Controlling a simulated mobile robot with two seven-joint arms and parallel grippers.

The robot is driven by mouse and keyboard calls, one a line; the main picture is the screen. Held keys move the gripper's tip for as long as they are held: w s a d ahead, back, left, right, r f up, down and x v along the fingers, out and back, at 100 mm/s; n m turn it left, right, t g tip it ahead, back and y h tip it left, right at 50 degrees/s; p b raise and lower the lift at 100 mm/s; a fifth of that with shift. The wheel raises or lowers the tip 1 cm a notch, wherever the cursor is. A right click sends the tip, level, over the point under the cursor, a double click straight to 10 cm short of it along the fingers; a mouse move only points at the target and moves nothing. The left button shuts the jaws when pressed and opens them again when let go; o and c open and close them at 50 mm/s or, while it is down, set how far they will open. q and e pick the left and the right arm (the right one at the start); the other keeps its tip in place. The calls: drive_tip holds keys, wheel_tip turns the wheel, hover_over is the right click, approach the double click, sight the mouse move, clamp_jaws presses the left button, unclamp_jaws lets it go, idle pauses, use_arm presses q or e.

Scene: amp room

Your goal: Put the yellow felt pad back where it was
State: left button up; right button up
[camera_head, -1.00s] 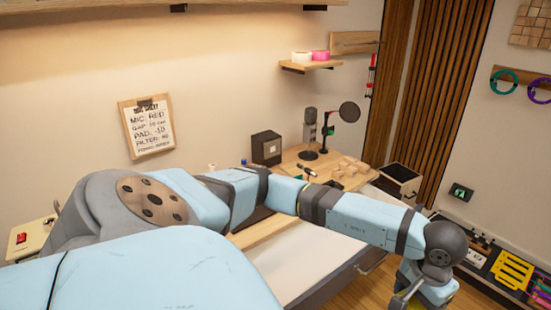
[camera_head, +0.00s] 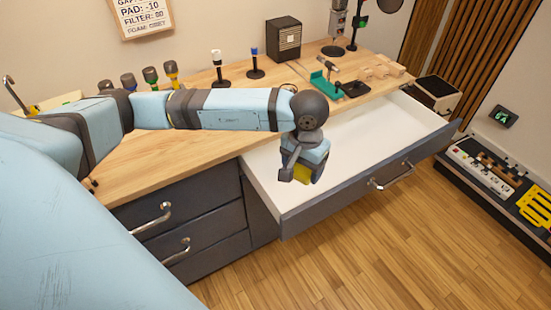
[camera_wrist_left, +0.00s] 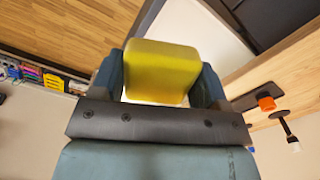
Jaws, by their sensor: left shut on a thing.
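My left gripper (camera_head: 300,170) is shut on the yellow felt pad (camera_head: 302,175). In the head view the pad shows only as a small yellow patch beneath the gripper, mostly hidden by it. In the left wrist view the pad (camera_wrist_left: 162,70) is a thick yellow block between the two fingers. In the head view, gripper and pad overlap the left part of an open drawer (camera_head: 375,145) with a white, empty-looking inside. I cannot tell how high the pad is above the drawer floor. My right gripper is not in view.
The drawer's dark front with its handle (camera_head: 392,177) juts out over the wooden floor. The wooden desktop (camera_head: 190,140) holds a black box (camera_head: 284,38), a green tray (camera_head: 326,84), wooden blocks (camera_head: 384,70) and several upright tools. Closed drawers (camera_head: 190,240) are at the left.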

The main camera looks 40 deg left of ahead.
use_arm(q)
drive_tip(key=w+a+f+n+b, duration=0.5)
drive_tip(key=b, duration=0.2)
drive_tip(key=n+b, duration=0.8)
hover_over(283, 186)
wheel_tip(283, 186, down, 16)
drive_tip(key=shift+r, duration=0.1)
drive_tip(key=shift+f, duration=2.6)
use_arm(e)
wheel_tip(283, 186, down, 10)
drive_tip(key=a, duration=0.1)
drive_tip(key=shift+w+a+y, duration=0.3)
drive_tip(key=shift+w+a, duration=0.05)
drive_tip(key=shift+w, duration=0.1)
use_arm(q)
drive_tip(key=shift+f, duration=0.15)
drive_tip(key=o, duration=0.9)
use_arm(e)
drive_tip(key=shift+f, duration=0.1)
